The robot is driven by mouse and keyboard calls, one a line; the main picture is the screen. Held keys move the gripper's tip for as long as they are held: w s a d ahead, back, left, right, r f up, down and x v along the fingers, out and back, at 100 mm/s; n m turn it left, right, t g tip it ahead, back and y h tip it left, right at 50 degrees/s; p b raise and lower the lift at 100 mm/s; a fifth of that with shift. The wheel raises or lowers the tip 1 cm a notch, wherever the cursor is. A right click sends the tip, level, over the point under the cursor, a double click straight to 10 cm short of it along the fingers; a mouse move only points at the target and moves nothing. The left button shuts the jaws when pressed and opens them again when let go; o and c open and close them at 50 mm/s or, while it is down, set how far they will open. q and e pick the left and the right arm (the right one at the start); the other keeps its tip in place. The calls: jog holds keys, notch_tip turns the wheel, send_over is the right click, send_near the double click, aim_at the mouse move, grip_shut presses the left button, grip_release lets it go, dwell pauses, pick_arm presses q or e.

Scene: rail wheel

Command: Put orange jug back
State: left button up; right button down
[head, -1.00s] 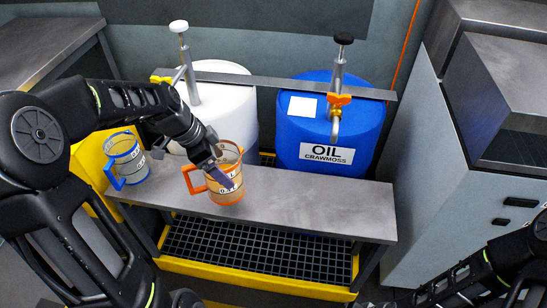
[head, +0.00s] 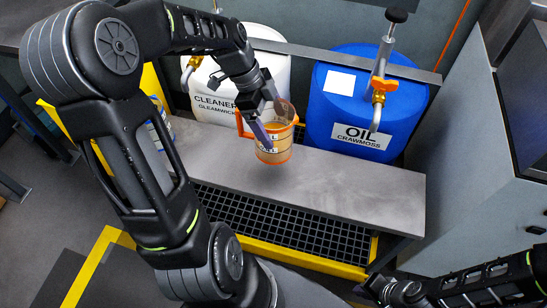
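The orange jug (head: 283,153) is upright, with its orange handle to the left and a tan-looking body. It is over the grey bench, in front of the gap between the two barrels; I cannot tell whether its base touches the bench. My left gripper (head: 264,137) comes down from the upper left with one finger across the jug's near side. The other finger is hidden; the gripper appears shut on the jug. My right gripper (head: 374,289) is low at the right, dark and away from the bench; its fingers are unclear.
A white cleaner barrel (head: 212,104) and a blue oil barrel (head: 345,108), each with a tap, stand behind the bench (head: 350,190). The blue jug (head: 157,132) is mostly hidden by my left arm. A grey cabinet (head: 470,150) stands right. The bench's right part is clear.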

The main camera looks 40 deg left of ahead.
pick_arm(q)
notch_tip(320, 180, down, 5)
jog(key=shift+f, duration=0.2)
jog(key=shift+f, duration=1.85)
jog(key=shift+f, duration=0.1)
jog(key=shift+f, duration=0.15)
jog(key=o, duration=1.8)
jog(key=shift+r, duration=0.2)
jog(key=v, duration=1.2)
